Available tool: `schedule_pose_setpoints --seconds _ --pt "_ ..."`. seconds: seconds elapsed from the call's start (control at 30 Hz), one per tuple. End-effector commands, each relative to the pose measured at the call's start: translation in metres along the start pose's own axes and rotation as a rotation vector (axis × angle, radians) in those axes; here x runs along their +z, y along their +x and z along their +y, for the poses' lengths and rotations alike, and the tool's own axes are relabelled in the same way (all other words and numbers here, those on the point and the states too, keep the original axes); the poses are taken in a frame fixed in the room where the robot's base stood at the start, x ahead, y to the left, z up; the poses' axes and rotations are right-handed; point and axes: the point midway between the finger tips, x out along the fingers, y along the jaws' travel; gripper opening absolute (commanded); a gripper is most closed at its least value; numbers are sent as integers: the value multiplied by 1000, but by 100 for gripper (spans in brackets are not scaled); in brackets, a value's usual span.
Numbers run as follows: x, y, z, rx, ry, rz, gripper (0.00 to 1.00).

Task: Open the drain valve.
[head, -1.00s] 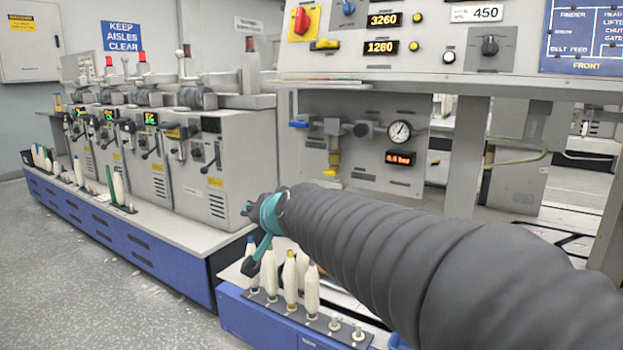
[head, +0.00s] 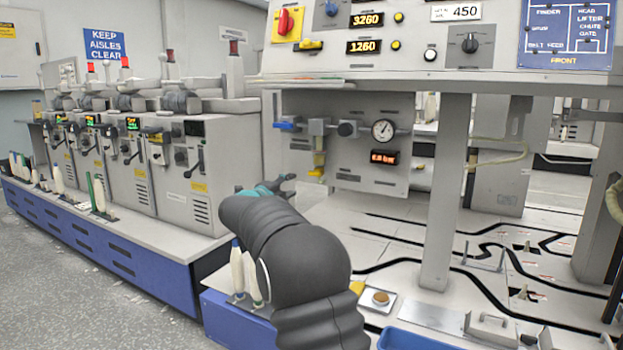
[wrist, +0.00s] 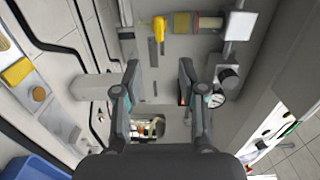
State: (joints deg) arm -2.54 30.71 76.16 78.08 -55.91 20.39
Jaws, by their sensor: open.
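The air unit on the grey panel (head: 400,183) carries a yellow drain valve lever (head: 317,173) at its bottom, below a yellowish bowl (head: 319,155). The lever also shows in the wrist view (wrist: 159,30), at the top centre, beyond the fingertips. Its exact angle is hard to tell. My gripper (head: 285,180) is in front of and below the panel, left of the lever in the head view and apart from it. In the wrist view my gripper (wrist: 158,72) has its two fingers spread with nothing between them.
A blue lever (head: 286,125) sits at the unit's left end, and a round gauge (head: 384,130) and a red display (head: 384,158) are to the right. A blue bin (head: 412,340) is at the lower front. A grey post (head: 448,200) stands right of the panel.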

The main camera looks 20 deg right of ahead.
Motion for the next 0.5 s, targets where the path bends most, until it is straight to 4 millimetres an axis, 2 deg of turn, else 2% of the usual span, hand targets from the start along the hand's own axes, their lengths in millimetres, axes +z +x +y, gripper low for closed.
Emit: schedule_pose_setpoints --seconds 0.17,0.5 --pt "-2 16 2 2 6 13 41" --pt "-2 77 2 1 4 12 41"
